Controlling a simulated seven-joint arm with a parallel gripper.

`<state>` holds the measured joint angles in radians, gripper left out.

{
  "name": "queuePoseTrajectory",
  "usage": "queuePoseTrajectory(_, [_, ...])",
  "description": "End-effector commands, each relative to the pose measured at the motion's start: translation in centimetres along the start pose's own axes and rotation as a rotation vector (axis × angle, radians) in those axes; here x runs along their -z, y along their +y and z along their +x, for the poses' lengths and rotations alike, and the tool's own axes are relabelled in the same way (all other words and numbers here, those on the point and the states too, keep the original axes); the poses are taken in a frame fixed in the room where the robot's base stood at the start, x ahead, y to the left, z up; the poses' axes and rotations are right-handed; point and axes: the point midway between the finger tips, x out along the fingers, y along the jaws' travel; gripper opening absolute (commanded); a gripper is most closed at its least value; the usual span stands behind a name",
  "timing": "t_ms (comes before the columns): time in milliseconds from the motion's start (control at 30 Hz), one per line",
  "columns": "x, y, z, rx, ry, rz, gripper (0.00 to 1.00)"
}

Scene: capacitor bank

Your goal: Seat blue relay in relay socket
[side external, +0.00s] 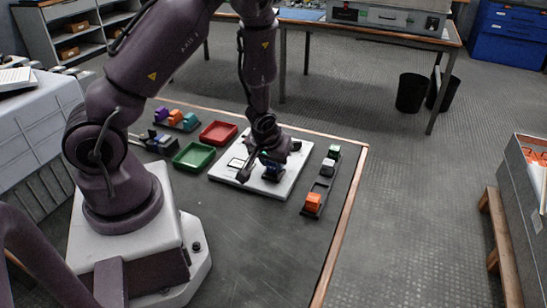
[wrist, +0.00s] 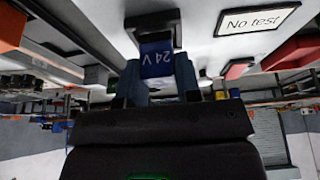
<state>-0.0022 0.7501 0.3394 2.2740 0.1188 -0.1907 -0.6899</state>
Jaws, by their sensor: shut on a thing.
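Just beyond the relay is the dark relay socket (wrist: 151,22) on the white board. The relay's far end meets or overlaps the socket in that view; I cannot tell how deep it sits. In the side view my gripper (side external: 269,156) is low over the white board (side external: 226,172), with a dark block-like shape, likely the socket (side external: 272,174), beneath it. The relay is mostly hidden there.
A red tray (side external: 218,133) and a green tray (side external: 194,156) lie left of the board. A rack with coloured blocks (side external: 175,117) stands behind them. At right, a dark rack holds an orange block (side external: 313,202). A "No test" label (wrist: 255,20) is beside the socket.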

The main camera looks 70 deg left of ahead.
Motion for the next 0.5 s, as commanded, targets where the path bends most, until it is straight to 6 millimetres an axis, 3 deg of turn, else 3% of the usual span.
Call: queuePoseTrajectory(500, [-0.14, 0.01, 0.32, 0.000, -0.001, 0.000, 0.08])
